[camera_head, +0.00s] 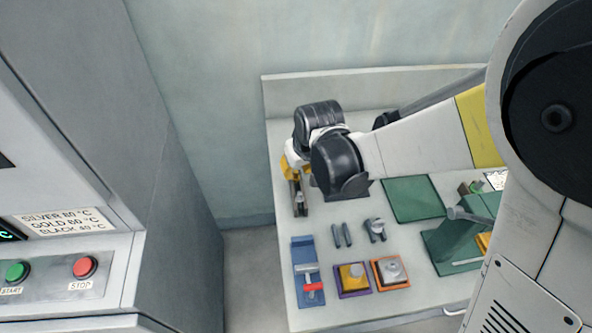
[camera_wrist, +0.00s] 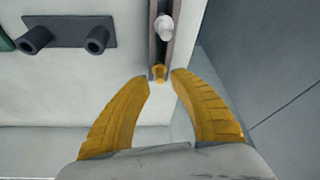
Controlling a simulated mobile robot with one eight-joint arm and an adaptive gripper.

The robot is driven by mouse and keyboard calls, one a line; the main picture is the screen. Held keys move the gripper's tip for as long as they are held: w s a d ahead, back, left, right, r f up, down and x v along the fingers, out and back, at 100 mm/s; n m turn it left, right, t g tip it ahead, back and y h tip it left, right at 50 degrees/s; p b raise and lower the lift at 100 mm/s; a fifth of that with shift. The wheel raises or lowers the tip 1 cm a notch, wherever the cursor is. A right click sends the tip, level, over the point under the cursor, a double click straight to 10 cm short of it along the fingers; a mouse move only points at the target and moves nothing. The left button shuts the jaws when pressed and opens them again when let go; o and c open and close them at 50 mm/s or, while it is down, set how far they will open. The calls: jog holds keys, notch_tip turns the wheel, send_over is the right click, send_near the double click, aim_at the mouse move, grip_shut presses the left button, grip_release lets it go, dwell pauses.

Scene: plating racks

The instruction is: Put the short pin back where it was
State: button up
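My gripper shows in the wrist view (camera_wrist: 160,77) with its two yellow fingers apart and nothing held between them. Just beyond the fingertips is the end of a narrow dark channel (camera_wrist: 152,45). A small orange-yellow round piece (camera_wrist: 160,72) sits at that end, and a white rounded piece (camera_wrist: 164,26) lies farther along. I cannot tell whether either is the short pin. In the head view, the yellow of my gripper shows at the table's left side, partly hidden by my wrist. The channel (camera_head: 299,199) stands below it.
A dark plate with two tubes (camera_wrist: 68,32) is left of the channel. On the table are a blue fixture with a red handle (camera_head: 308,270), two dark pieces (camera_head: 342,235), a purple tray (camera_head: 353,293), an orange tray (camera_head: 404,284), a green mat (camera_head: 413,198) and a green press (camera_head: 465,235).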

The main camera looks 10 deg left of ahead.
jog(key=p+v, duration=0.3)
jog(key=v, duration=0.6)
jog(key=s+d+r+m+t+h, duration=0.1)
jog(key=s+d+r+m, duration=0.2)
jog(key=s+d, duration=0.3)
jog(key=s+d+r+m+t+h, duration=0.1)
jog(key=s+d+r, duration=0.5)
jog(key=d, duration=1.1)
jog(key=shift+s+r+m+t, duration=0.2)
jog(key=shift+m+t, duration=0.6)
jog(key=shift+m, duration=0.2)
jog(key=shift+d, duration=0.15)
